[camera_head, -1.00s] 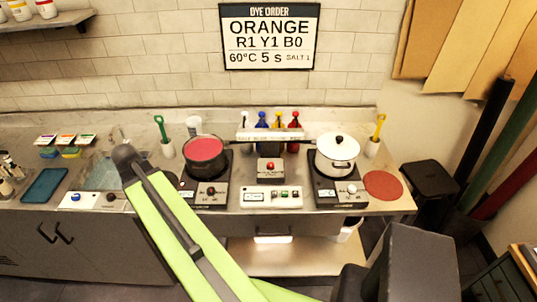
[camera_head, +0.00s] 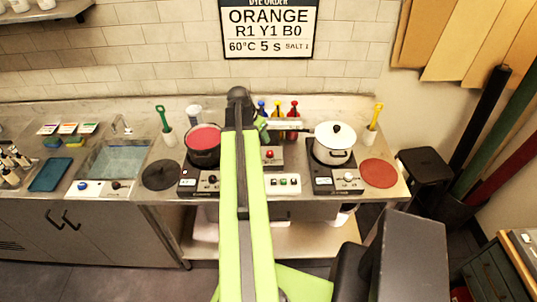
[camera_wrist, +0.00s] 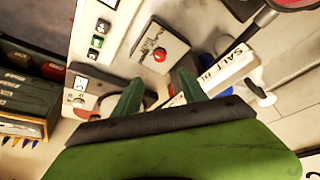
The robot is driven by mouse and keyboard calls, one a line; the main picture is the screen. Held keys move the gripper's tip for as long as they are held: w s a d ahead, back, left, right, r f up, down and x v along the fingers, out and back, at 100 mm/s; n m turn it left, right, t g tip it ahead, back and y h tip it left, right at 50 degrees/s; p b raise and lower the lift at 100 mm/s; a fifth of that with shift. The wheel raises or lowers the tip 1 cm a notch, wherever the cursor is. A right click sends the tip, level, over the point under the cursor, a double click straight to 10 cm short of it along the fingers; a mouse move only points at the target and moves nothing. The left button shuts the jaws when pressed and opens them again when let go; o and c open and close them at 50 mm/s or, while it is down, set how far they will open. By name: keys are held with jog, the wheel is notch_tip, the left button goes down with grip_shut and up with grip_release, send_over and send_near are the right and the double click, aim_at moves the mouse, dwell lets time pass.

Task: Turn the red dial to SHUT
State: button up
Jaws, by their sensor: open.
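A red round knob (camera_head: 269,154) sits on a small metal box at the back middle of the counter, between the two burners. The red knob also shows in the wrist view (camera_wrist: 160,54), on the box's pale face; no SHUT mark is readable. My gripper (camera_wrist: 158,88) is open and empty, its two green fingers apart and short of the box in that view. Blue, yellow and red bottles (camera_head: 294,112) stand behind the box.
A dark pot of red liquid (camera_head: 203,138) stands on the left burner, and a lidded white pot (camera_head: 334,143) on the right. A button panel (camera_head: 283,183) lies in front of the box. A white label strip reading SALT (camera_wrist: 232,62) lies close right of the fingers.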

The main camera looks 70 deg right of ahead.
aim_at(270, 152)
jog(key=b+x, duration=1.1)
jog(key=x, duration=0.2)
jog(key=shift+w+f, duration=0.1)
jog(key=shift+f, duration=0.25)
jog(key=shift+d+f+b, duration=0.25)
jog(key=shift+f+b, duration=0.1)
jog(key=shift+b, duration=0.15)
jog(key=shift+r, duration=0.1)
grip_shut()
